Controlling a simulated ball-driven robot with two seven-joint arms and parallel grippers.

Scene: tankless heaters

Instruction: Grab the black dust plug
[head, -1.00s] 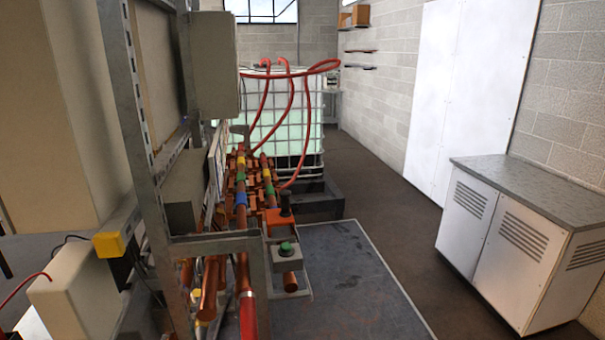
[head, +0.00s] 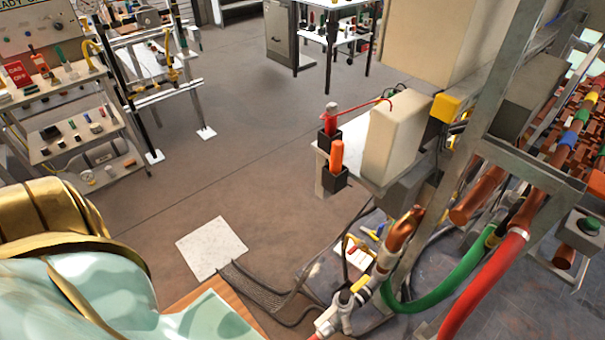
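I cannot single out the black dust plug. Several small dark pieces (head: 50,132) lie on the middle shelf of the cart (head: 82,138) at the left, but they are too small to tell apart. More small dark items stand on the white table (head: 318,36) at the back, also too small to name. Neither of my grippers shows in the head view.
A rack with pipes and a cream box (head: 396,138) fills the right side. Two black holders, one with an orange-handled tool (head: 337,155), hang beside it. Hoses and a pale floor tile (head: 211,248) lie low in the middle. Open floor (head: 235,130) stretches between cart and rack.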

